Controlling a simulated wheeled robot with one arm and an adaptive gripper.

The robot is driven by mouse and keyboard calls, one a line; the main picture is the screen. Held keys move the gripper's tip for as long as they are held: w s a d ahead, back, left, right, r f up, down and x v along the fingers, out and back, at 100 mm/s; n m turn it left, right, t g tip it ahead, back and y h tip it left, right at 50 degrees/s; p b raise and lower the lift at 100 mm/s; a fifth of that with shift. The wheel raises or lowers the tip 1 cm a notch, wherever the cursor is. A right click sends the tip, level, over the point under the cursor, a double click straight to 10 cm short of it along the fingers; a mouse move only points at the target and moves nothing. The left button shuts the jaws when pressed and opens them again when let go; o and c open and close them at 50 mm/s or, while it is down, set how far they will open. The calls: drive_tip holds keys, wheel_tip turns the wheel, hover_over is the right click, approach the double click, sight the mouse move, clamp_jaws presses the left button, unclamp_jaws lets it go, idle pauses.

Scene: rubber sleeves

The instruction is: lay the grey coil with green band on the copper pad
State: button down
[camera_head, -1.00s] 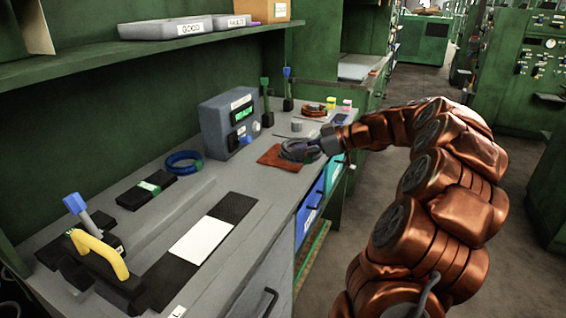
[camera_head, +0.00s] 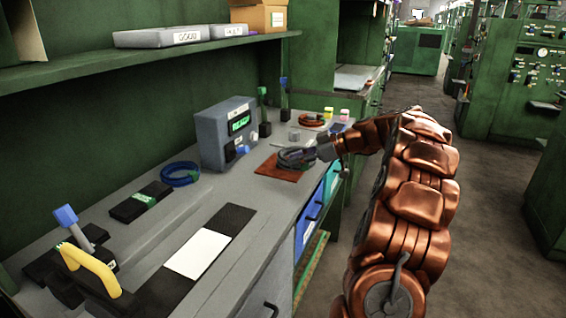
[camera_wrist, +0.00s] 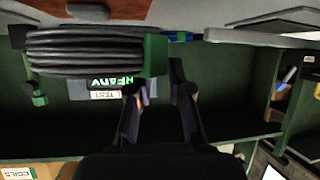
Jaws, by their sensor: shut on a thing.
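The grey coil with green band (camera_head: 288,160) is in my gripper (camera_head: 311,153), over the copper pad (camera_head: 267,171) on the bench. In the wrist view, which looks upside down, the coil (camera_wrist: 85,50) lies across the upper left with its green band (camera_wrist: 155,55) at my fingertips (camera_wrist: 158,90). My gripper is shut on the coil at the band side. The copper pad also shows at the top edge of the wrist view (camera_wrist: 190,12). I cannot tell whether the coil touches the pad.
A grey box with a READY display (camera_head: 226,135) stands behind the pad. A blue coil (camera_head: 180,174) lies to the left and a copper-coloured coil (camera_head: 311,120) farther back. Small blocks and posts stand near. A shelf (camera_head: 150,55) runs above the bench.

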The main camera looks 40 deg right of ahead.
sight(279, 154)
drive_tip(key=shift+w+a+f+p, duration=0.1)
drive_tip(key=shift+w+a+p, duration=0.05)
drive_tip(key=shift+w, duration=1.4)
drive_tip(key=shift+w+a+f+p, duration=0.1)
drive_tip(key=shift+w+a+p, duration=0.05)
drive_tip(key=shift+w, duration=1.4)
drive_tip(key=shift+f, duration=1.75)
drive_tip(key=c, duration=1.1)
unclamp_jaws()
drive_tip(key=shift+f, duration=0.1)
drive_tip(key=v, duration=1.2)
